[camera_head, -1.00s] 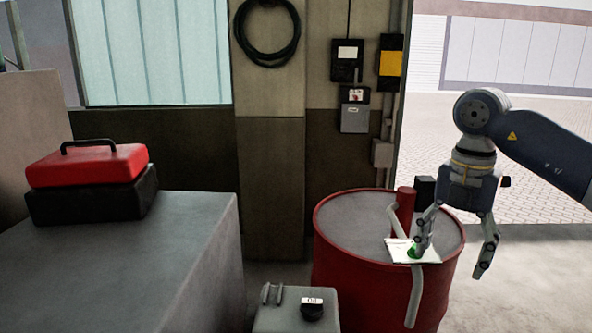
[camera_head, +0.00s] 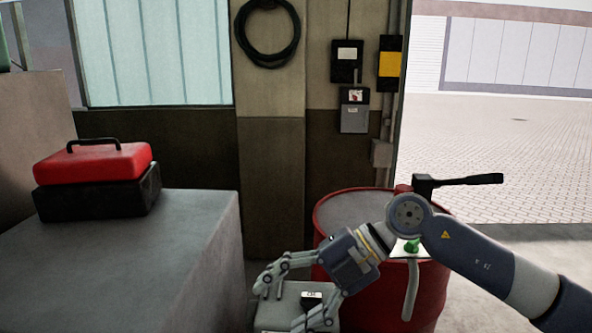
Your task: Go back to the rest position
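My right gripper (camera_head: 280,307) reaches in from the right and points down to the left. Its fingers are spread apart, with nothing seen between the tips. It is in front of the grey box (camera_head: 275,315) at the bottom, whose top it partly hides. A small black cap-like thing (camera_head: 312,299) shows on that box, beside the lower finger. I cannot tell whether the gripper touches either. My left gripper is not in view.
A red drum (camera_head: 335,203) stands behind my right arm, with a black-handled pump (camera_head: 455,181), a pale hose (camera_head: 411,290) and a green item (camera_head: 412,246) on it. A red and black toolbox (camera_head: 95,165) sits on the grey bench (camera_head: 190,235) at left.

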